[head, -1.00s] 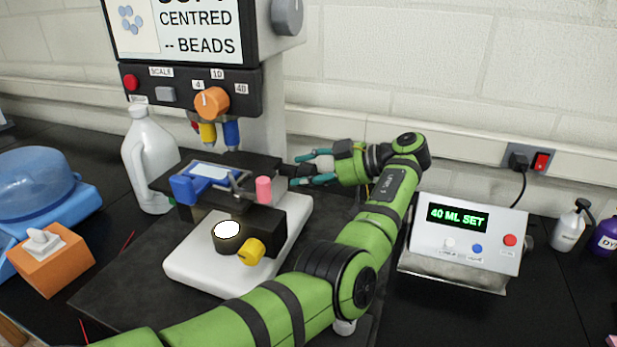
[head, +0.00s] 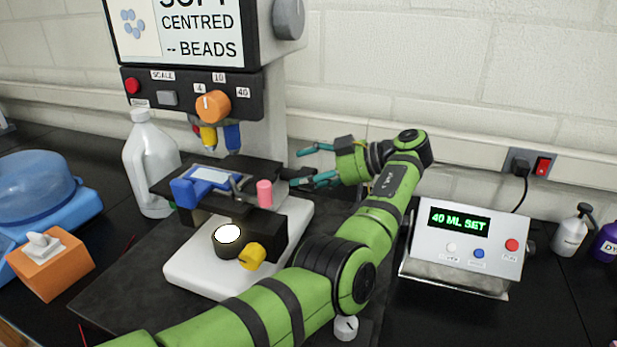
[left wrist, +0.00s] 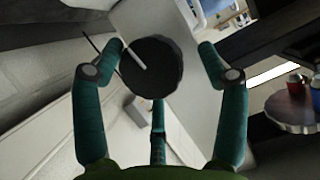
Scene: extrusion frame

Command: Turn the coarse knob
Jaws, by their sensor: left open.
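The knob that I take for the coarse knob is a dark, round knob (left wrist: 152,68) with a white pointer line. In the left wrist view it lies between the spread teal fingers of my left gripper (left wrist: 160,50), with no clear grip on it. In the head view my left gripper (head: 300,168) is open at the right side of the microscope stage (head: 265,172). The knob is hard to make out there. My right gripper is not in view.
An orange scale knob (head: 213,106) is on the panel under the screen (head: 200,30). A yellow knob (head: 251,256) is on the white base (head: 195,273). A 40 ML SET box (head: 465,240) stands right of my arm. A white jug (head: 150,165) stands at left.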

